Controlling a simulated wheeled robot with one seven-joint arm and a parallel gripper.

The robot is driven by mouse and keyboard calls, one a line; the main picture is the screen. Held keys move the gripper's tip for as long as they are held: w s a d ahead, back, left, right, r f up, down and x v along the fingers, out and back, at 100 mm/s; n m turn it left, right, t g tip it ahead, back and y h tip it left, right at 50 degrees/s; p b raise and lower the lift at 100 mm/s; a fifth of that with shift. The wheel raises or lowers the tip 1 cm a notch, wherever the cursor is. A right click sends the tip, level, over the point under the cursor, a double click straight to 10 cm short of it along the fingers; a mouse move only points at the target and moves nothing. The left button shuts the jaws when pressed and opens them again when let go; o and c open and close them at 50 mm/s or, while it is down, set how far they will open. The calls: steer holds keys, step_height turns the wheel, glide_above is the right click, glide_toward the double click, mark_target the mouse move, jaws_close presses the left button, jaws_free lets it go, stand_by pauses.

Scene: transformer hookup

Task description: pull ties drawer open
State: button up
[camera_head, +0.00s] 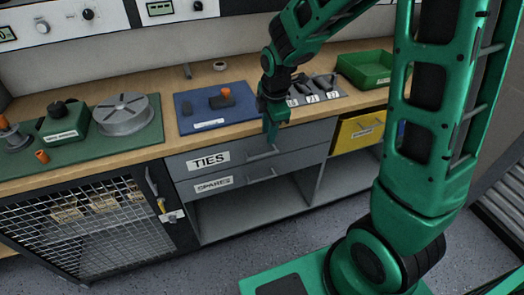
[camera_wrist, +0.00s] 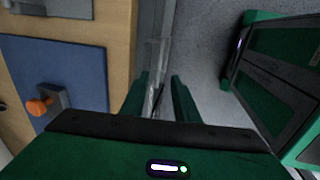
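The grey TIES drawer (camera_head: 235,144) sits just under the bench top in the head view, above the SPARES drawer (camera_head: 220,180). It looks closed, with its front about level with the drawer below. Its bar handle (camera_head: 262,152) is right of the TIES label (camera_head: 208,160). My gripper (camera_head: 271,132) points down at the drawer front, close to the handle. In the wrist view its two green fingers (camera_wrist: 159,97) are apart, with a thin grey bar, apparently the handle, seen between them. I cannot tell whether they touch it.
The wooden bench top (camera_head: 168,103) carries a blue mat (camera_head: 190,118), a green mat (camera_head: 95,147) and a green tray (camera_head: 368,68). A mesh cage door (camera_head: 75,230) stands left of the drawers. A yellow bin (camera_head: 358,131) is to the right. The floor (camera_head: 225,255) in front is clear.

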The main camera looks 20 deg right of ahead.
mark_target(265, 155)
steer(key=f, duration=0.3)
steer(key=w+f, duration=0.1)
steer(key=f, duration=0.3)
steer(key=w+f, duration=0.1)
steer(key=f, duration=0.2)
steer(key=shift+w+a+f, duration=0.15)
steer(key=shift+f, duration=0.2)
